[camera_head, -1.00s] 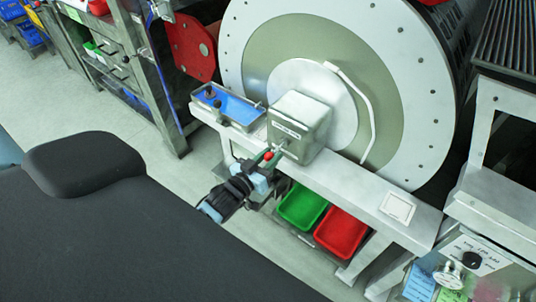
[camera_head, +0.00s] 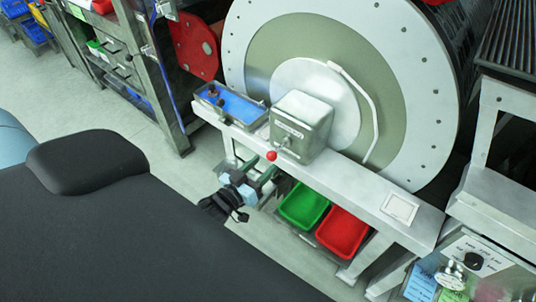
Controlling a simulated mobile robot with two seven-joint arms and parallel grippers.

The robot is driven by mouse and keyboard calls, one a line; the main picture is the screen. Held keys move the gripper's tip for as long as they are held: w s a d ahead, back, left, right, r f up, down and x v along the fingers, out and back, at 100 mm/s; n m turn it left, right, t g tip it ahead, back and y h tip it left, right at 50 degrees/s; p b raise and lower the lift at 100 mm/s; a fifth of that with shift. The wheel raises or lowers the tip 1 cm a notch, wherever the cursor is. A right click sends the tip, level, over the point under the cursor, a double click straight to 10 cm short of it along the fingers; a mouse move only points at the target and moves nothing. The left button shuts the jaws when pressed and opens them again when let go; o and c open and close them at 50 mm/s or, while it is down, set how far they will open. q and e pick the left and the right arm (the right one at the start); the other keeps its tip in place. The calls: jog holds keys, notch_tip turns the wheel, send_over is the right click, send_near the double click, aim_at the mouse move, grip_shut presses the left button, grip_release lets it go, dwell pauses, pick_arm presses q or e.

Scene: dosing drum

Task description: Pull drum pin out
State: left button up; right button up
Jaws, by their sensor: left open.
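The large white and olive drum (camera_head: 265,55) stands at the back. In front of it, a grey metal box (camera_head: 303,115) with a small label sits on a pale bench. A red ball knob (camera_head: 271,156) shows at the box's lower front left, beside a small metal fitting (camera_head: 285,144); I take it for the pin's handle. How deep the pin sits is hidden. My left gripper (camera_head: 269,182) is open and empty, a little below the red knob and apart from it, in front of the bench edge. My right gripper is not in view.
A blue-lined tray (camera_head: 262,122) with small dark knobs stands left of the box. A green bin (camera_head: 303,206) and a red bin (camera_head: 342,232) sit under the bench (camera_head: 360,192). A control panel (camera_head: 490,262) is at lower right. The bench's right part is mostly clear.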

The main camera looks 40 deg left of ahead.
pick_arm(q)
jog(key=s, duration=0.3)
jog(key=shift+s+a, duration=0.1)
jog(key=shift+a, duration=0.05)
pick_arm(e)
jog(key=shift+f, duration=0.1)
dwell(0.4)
pick_arm(q)
jog(key=s+d+f+m+g+p, duration=0.1)
jog(key=s+d+f+g+p, duration=0.1)
jog(key=s, duration=0.7)
jog(key=s+d+f+m+g+p, duration=0.1)
jog(key=s+d+f+g, duration=0.2)
jog(key=s, duration=0.5)
jog(key=s+d+f+m+g+p, duration=0.1)
jog(key=s+d+f+g+p, duration=0.1)
jog(key=s, duration=0.7)
jog(key=d+f+g, duration=0.1)
jog(key=d+g, duration=0.1)
jog(key=shift+s+d+p, duration=0.3)
jog(key=shift+d, duration=0.05)
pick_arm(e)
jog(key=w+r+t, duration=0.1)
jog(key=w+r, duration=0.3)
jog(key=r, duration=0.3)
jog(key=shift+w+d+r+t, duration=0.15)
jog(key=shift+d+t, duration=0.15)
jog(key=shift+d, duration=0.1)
